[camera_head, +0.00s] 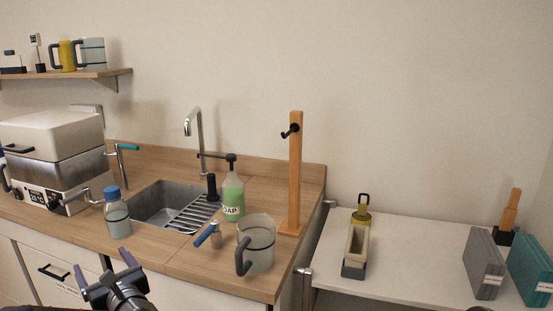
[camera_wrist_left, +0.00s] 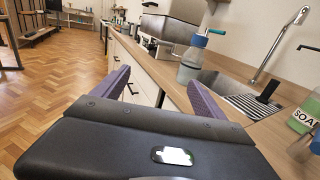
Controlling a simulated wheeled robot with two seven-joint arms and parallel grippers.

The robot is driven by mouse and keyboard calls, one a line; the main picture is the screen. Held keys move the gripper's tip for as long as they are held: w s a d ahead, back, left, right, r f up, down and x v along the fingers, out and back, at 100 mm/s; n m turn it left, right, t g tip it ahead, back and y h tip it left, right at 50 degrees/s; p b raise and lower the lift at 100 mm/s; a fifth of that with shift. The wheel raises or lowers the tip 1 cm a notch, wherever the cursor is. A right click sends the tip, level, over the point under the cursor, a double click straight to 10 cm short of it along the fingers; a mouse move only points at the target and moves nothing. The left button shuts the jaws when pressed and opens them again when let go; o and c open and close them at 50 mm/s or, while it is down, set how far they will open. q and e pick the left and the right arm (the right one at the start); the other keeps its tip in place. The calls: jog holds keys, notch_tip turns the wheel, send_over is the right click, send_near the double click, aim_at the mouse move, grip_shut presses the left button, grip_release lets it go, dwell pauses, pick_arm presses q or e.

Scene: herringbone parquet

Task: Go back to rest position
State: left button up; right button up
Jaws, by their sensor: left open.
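My left gripper (camera_head: 104,279) is at the bottom left of the head view, in front of the counter's front edge. Its two purple-grey fingers are spread apart with nothing between them. In the left wrist view the open fingers (camera_wrist_left: 160,98) point along the counter front toward the drawers. My right gripper is not in view.
The wooden counter (camera_head: 160,257) holds a blue-capped bottle (camera_head: 117,217), a sink (camera_head: 160,203), a soap bottle (camera_head: 233,197), a clear jug (camera_head: 258,245) and a wooden post (camera_head: 296,175). A white table (camera_head: 400,250) stands right. Parquet floor (camera_wrist_left: 60,80) is open at left.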

pick_arm(q)
jog(key=w+d+f+m+h+p, duration=0.1)
jog(key=d+f+m+h, duration=0.65)
jog(key=m, duration=0.65)
jog(key=d+f+m+h, duration=0.4)
jog(key=d+f+m, duration=0.5)
jog(key=f+m, duration=0.4)
jog(key=s+d+f+m+g+h+p, duration=0.2)
jog(key=s+d+f+m+g+h, duration=0.3)
jog(key=s+d+f+m, duration=0.65)
jog(key=s+d+f+m+g+p, duration=0.1)
jog(key=s+d+f+m+g, duration=0.1)
jog(key=s, duration=0.7)
jog(key=s+d+f+m+g+p, duration=0.1)
jog(key=s+d+f+m+g, duration=0.2)
jog(key=s, duration=0.6)
notch_tip(320, 180, down, 3)
jog(key=shift+s+f+g+h+p, duration=0.2)
jog(key=shift+s+g+h+p, duration=0.15)
jog(key=shift+g, duration=0.65)
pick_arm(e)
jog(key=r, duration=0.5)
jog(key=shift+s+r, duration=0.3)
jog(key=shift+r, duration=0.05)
